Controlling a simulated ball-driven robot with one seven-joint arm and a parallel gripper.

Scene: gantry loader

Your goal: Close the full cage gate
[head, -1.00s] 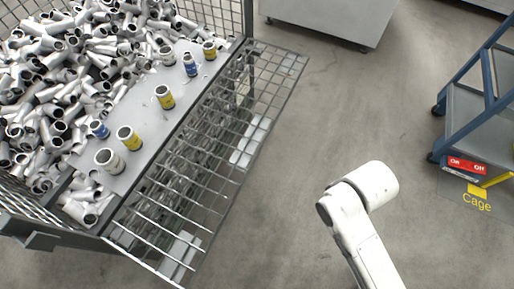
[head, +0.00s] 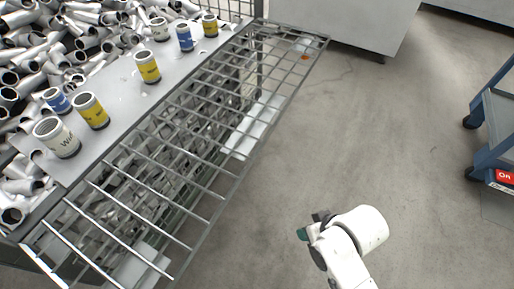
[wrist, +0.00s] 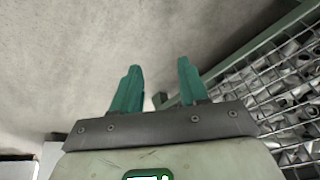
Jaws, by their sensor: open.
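The full cage (head: 262,60) is packed with grey metal pipe pieces in the head view. Its mesh gate (head: 212,192) is open, sticking out from the cage front as a sloping grid of bars. My gripper (head: 304,235) is to the right of the gate and apart from it, mostly hidden by my own arm in the head view. In the wrist view my gripper (wrist: 158,82) shows two green fingers spread apart, with nothing between them. Cage mesh and pipes (wrist: 290,85) show to the right of the fingers in that view.
Several yellow, blue and white cans (head: 148,68) stand on a grey panel (head: 115,115) over the pipes. A grey cabinet (head: 350,25) is at the back. A blue cart (head: 495,150) stands at the right. The floor between gate and cart is clear.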

